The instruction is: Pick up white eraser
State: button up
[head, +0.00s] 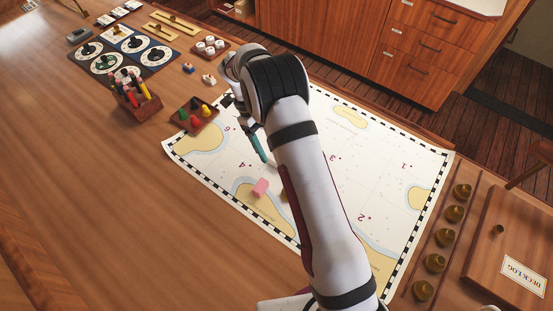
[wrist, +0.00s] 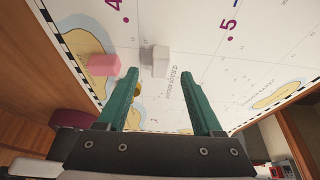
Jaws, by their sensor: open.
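The white eraser (wrist: 155,60) is a small pale block on the sea chart (wrist: 205,40) in the wrist view. It lies just past the tips of my gripper (wrist: 160,72), closer to the left finger. My gripper is open, with teal fingers spread and nothing between them. In the head view my gripper (head: 264,158) points down over the chart (head: 215,165), and only part of its fingers shows. I cannot make out the white eraser in the head view; my arm covers part of the chart.
A pink eraser (wrist: 104,64) lies left of the white one and also shows in the head view (head: 260,187). A small brass piece (wrist: 137,90) is near the left finger. A tray of coloured pieces (head: 195,116) and a pen holder (head: 137,98) stand left of the chart.

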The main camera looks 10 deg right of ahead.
jog(key=x, duration=0.3)
jog(key=shift+s+d+f, duration=0.15)
jog(key=shift+d+f, duration=0.05)
jog(key=shift+f, duration=0.05)
grip_shut()
